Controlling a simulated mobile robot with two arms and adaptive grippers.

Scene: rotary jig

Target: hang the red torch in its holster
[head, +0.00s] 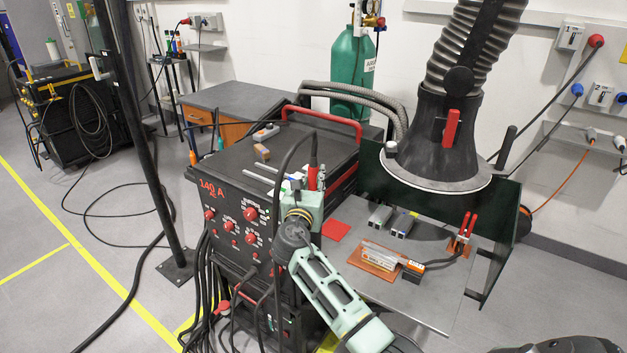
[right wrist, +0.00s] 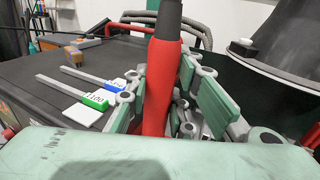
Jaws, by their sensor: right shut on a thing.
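The red torch (head: 313,155) stands roughly upright above the right front part of the black welding machine (head: 300,155), with a black cable looping from its top. My right gripper (head: 311,182) is shut on it. In the right wrist view, the red body of the torch (right wrist: 163,80) is between the green-padded fingers (right wrist: 168,100), its dark neck pointing up. The torch's lower end is hidden behind my gripper. I cannot make out the holster for certain. My left gripper is not in view.
A steel table (head: 440,290) at the right holds an orange plate (head: 362,264), grey blocks and red-handled clamps (head: 465,226). A black extraction hood (head: 438,155) hangs above it. Tags and rods (right wrist: 75,85) lie on the machine top. A black post (head: 145,150) stands left.

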